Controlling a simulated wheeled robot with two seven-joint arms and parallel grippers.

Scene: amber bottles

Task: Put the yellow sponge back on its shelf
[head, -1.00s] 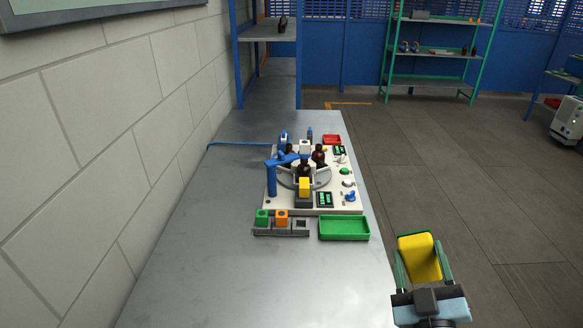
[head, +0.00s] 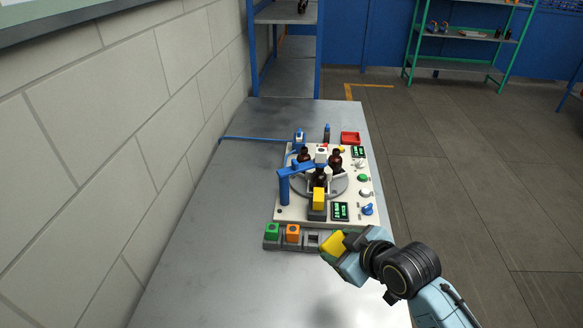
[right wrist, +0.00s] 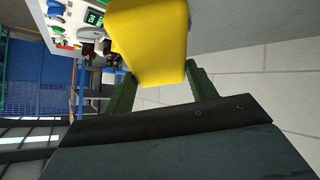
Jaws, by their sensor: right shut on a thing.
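The yellow sponge (head: 331,242) is held in my right gripper (head: 340,249), above the grey bench near the front of the amber-bottle machine. In the right wrist view the sponge (right wrist: 150,42) fills the space between the two green fingers, and its far end runs out of the picture. Two shelf units show in the head view: a blue-posted one (head: 287,12) at the far end of the bench, and a green-framed one (head: 455,68) against the back wall. I cannot tell which is the sponge's. My left gripper is not in view.
The machine (head: 290,212) carries several amber bottles, a blue arm (head: 284,187) and a yellow block (head: 318,199). A grey rack (head: 271,243) with green and orange blocks stands before it. A block wall bounds the left. The bench's near left is clear.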

